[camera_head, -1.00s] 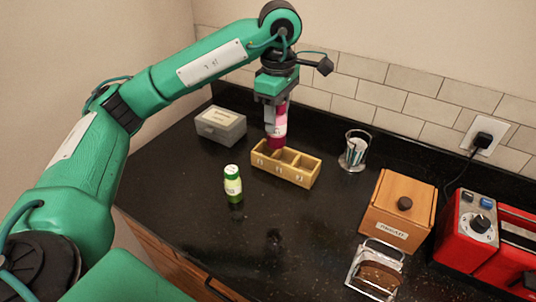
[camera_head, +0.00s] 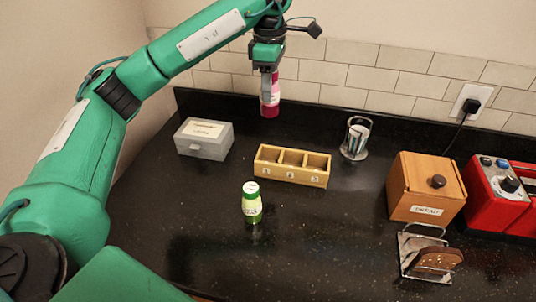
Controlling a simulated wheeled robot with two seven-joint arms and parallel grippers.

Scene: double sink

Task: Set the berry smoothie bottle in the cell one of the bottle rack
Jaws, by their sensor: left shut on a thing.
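The berry smoothie bottle (camera_head: 270,97) is deep pink with a pale label. My left gripper (camera_head: 268,74) is shut on its upper part and holds it upright, base down. The wooden bottle rack (camera_head: 291,176) stands on the black counter, with a row of three open cells marked 1, 2 and 3 from left to right. The cells look empty. In the picture the bottle's base is above cell one, with a gap between them; its exact depth over the rack is hard to tell. My right gripper is not in view.
A grey box (camera_head: 204,140) is left, a glass holder (camera_head: 355,140) right. Further right are a wooden bin (camera_head: 425,187), a bread rack (camera_head: 430,255) and a red toaster (camera_head: 497,195). The front-middle counter is clear.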

